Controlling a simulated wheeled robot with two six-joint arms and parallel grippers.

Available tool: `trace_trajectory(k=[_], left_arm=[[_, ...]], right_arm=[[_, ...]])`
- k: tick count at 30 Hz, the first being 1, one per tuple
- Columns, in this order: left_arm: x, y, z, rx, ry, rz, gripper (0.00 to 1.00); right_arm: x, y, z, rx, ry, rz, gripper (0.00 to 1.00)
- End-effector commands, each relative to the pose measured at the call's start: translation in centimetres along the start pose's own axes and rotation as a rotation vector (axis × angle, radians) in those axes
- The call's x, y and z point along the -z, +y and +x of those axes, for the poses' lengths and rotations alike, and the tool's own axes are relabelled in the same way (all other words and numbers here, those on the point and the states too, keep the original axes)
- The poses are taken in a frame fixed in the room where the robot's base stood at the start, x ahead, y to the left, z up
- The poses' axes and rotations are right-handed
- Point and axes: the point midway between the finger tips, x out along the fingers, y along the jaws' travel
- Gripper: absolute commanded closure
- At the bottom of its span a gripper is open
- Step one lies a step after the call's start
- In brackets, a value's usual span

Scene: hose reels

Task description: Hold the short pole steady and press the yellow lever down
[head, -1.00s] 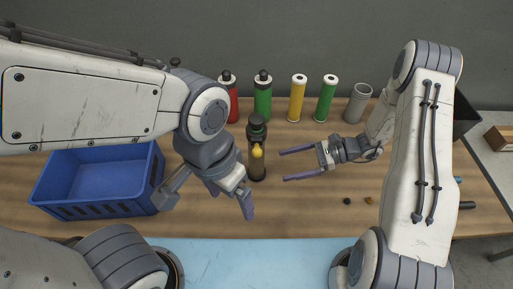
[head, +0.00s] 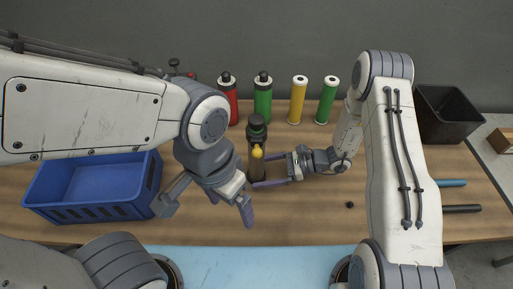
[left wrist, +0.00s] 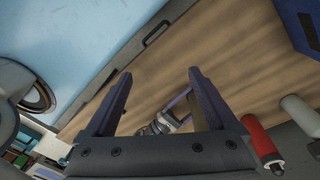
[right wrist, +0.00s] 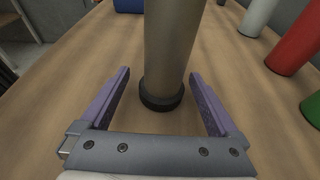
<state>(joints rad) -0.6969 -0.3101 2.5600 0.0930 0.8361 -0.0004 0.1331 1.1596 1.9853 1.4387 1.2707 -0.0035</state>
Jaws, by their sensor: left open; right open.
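The short pole (head: 258,172) stands upright on the table, dark grey-brown with a black cap, and its yellow lever (head: 257,153) is on the near side of its top. My right gripper (head: 262,171) is open, with its fingers low on either side of the pole. In the right wrist view the pole (right wrist: 172,45) rises between the two open fingers, just above its black foot ring, with gaps to both. My left gripper (head: 231,205) is open and empty, nearer and to the left of the pole. The lever cannot be made out in either wrist view.
Red (head: 229,100), green (head: 263,100), yellow (head: 298,100) and another green cylinder (head: 325,100) stand behind the pole. A blue crate (head: 92,190) is at left, a black bin (head: 455,112) at right. A small black knob (head: 350,205) lies near my right arm.

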Motion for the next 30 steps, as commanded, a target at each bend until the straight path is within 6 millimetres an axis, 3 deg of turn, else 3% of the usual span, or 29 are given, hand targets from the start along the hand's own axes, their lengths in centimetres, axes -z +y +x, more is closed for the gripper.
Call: trace_trajectory(k=[11,15,17,20,24,25,30], left_arm=[[0.0,-0.01,0.1,0.0,0.0,0.0,0.09],[0.0,-0.01,0.1,0.0,0.0,0.0,0.09],[0.0,-0.01,0.1,0.0,0.0,0.0,0.09],[0.0,-0.01,0.1,0.0,0.0,0.0,0.4],[0.0,-0.01,0.1,0.0,0.0,0.0,0.93],[-0.01,-0.01,0.1,0.0,0.0,0.0,1.0],[-0.01,-0.01,0.1,0.0,0.0,0.0,1.0]], right_arm=[[-0.03,0.01,0.4,0.0,0.0,0.0,0.04],[-0.03,0.01,0.38,0.0,0.0,0.0,0.57],[-0.03,0.02,0.38,0.0,0.0,0.0,0.58],[-0.02,0.02,0.37,0.0,0.0,0.001,0.58],[-0.02,0.02,0.36,0.0,0.0,0.001,0.58],[-0.02,0.03,0.36,0.0,0.0,0.001,0.58],[-0.01,0.03,0.36,0.0,0.0,0.001,0.58]])
